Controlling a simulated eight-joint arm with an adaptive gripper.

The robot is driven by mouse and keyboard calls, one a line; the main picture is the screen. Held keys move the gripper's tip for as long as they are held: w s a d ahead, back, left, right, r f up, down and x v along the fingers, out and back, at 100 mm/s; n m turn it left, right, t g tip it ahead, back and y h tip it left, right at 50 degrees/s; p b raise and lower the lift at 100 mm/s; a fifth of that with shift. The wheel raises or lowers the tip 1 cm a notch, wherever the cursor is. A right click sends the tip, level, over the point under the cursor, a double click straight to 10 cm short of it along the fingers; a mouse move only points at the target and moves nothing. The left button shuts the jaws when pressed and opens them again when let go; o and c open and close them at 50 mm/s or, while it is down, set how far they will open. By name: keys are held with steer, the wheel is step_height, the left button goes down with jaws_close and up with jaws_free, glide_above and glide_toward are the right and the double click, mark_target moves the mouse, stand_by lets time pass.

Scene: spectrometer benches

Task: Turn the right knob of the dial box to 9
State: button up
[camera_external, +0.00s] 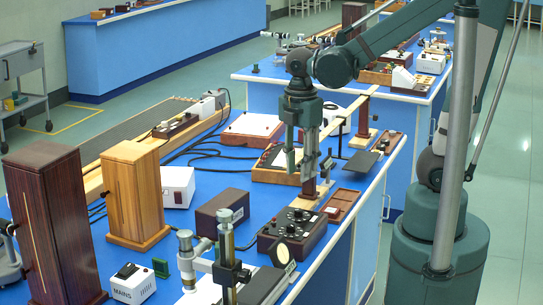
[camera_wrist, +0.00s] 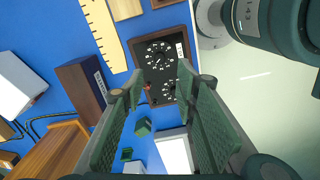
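The dial box (camera_external: 292,235) is a dark wood-edged box with a black top, on the blue bench below my gripper. In the wrist view the dial box (camera_wrist: 146,46) shows two round dials ringed with white marks, an upper dial (camera_wrist: 160,54) and a lower dial (camera_wrist: 168,88). The numbers are too small to read, so I cannot tell the settings. My gripper (camera_external: 309,172) points down above and behind the box in the external view. In the wrist view my gripper (camera_wrist: 160,82) is open and empty, its fingers apart on either side of the lower dial.
A dark box (camera_external: 222,212) stands left of the dial box, and a wooden tray (camera_external: 342,205) lies to its right. A tall wooden cabinet (camera_external: 135,195) stands farther left. Bare blue bench shows between these things.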

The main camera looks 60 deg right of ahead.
mark_target(299, 210)
steer(key=shift+f, duration=0.1)
steer(key=shift+f+n+p, duration=1.45)
steer(key=shift+f+n, duration=0.55)
steer(key=shift+n, duration=0.6)
steer(key=shift+f, duration=0.2)
steer(key=shift+f+b, duration=1.05)
steer(key=shift+f, duration=2.7)
steer(key=c, duration=0.9)
